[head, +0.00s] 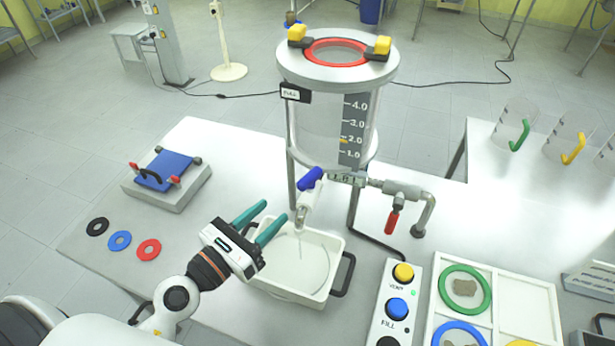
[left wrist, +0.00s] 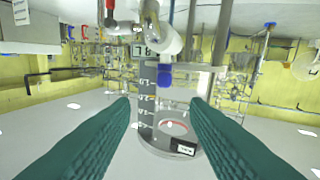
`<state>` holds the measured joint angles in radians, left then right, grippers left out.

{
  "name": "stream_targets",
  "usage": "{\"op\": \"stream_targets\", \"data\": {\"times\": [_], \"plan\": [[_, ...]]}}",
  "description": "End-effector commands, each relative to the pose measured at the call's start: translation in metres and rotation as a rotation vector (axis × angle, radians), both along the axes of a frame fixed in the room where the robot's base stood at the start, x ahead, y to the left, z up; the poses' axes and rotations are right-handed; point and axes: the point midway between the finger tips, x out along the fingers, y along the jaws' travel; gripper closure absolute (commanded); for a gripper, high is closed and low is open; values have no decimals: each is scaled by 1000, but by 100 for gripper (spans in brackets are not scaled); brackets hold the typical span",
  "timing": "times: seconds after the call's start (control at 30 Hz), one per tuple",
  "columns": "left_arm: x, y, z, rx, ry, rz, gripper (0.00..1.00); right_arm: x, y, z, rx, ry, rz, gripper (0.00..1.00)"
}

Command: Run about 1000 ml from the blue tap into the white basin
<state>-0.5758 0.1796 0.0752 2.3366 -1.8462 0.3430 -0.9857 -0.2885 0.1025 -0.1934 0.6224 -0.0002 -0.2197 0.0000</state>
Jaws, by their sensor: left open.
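The glass reactor (head: 320,118) stands on legs and has a dark scale (head: 353,130) with an orange mark near 2.0. The blue tap handle (head: 310,178) sits low on its front, tilted, above a pale spout (head: 303,212). The white basin (head: 338,246) stands under the spout, and a thin pale line runs from the spout down into it. My left gripper (head: 274,211) is open and empty, left of the spout and over the basin's back left edge. In the left wrist view the blue handle (left wrist: 165,77) shows beyond and between the open fingertips (left wrist: 160,101), apart from them.
A side pipe with a red handle (head: 393,219) is right of the reactor. A button box (head: 397,300) and a tray of rings (head: 541,312) stand at front right. A blue-topped device (head: 167,170) and loose rings (head: 120,240) lie left. Beakers (head: 515,125) stand far right.

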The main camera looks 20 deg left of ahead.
Motion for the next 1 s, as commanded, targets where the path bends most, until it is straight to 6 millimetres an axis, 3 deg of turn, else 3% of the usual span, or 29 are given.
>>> {"op": "stream_targets", "data": {"times": [0.17,0.3,0.7,1.0], "plan": [[7,0,-4,94,-5,-4,58,-8,21,6,26,10,-1,100],[27,-9,0,88,-7,-3,58,-17,29,18,35,22,0,100],[96,-37,-3,87,-5,-4,58,-13,18,42,22,18,1,100],[111,-43,-5,87,-5,-4,58,-11,14,44,18,15,-2,100]]}}
